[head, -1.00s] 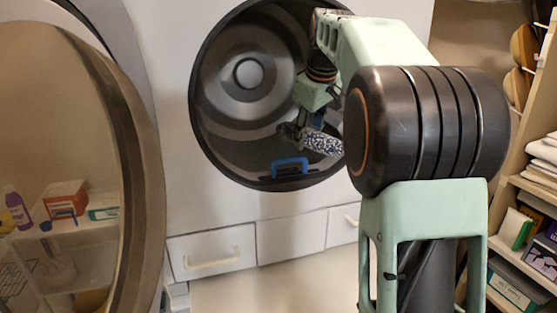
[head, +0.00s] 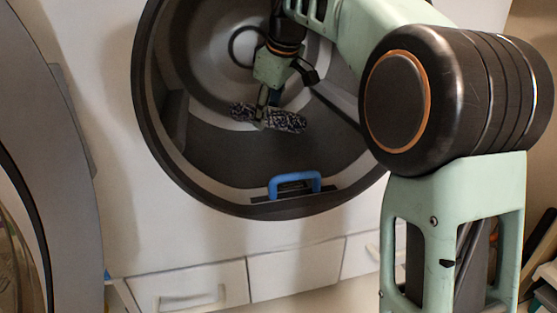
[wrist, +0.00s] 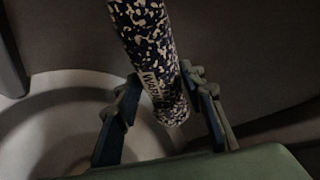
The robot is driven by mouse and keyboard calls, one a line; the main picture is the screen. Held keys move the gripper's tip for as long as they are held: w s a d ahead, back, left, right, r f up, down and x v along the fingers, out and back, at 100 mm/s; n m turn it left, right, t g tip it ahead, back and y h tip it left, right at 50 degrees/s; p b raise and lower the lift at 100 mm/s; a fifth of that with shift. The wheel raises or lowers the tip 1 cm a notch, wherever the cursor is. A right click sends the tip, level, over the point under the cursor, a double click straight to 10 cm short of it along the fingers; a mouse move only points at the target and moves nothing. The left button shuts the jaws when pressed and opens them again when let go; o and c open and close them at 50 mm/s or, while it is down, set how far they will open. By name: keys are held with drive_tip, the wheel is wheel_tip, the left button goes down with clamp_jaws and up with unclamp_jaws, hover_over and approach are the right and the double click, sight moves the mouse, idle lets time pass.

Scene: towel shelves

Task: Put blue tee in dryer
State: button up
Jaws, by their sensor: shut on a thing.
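The blue tee (head: 286,121) is a tight roll speckled dark blue and white. It is inside the open dryer (head: 150,110), in mid-drum above the dark drum floor. My gripper (head: 263,113) reaches in through the round opening from the upper right and is shut on the roll near its middle. In the wrist view, the blue tee (wrist: 152,55) runs from the top edge down between the two fingers of my gripper (wrist: 165,97), with pale lettering near its lower end. Part of the roll is hidden behind my gripper in the head view.
A blue handle-shaped piece (head: 295,182) stands at the bottom lip of the opening. The round dryer door (head: 60,150) hangs open at the left. Drawers (head: 190,290) run below the opening. Shelf items crowd the lower right edge. The drum around the roll looks empty.

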sight(276, 116)
wheel_tip(276, 116, down, 5)
drive_tip(key=shift+s+a+r, duration=0.1)
drive_tip(key=shift+a+r, duration=0.05)
drive_tip(key=shift+f, duration=2.55)
drive_tip(key=o, duration=1.4)
drive_tip(key=shift+f, duration=0.1)
drive_tip(key=v, duration=1.2)
drive_tip(key=shift+b, duration=0.4)
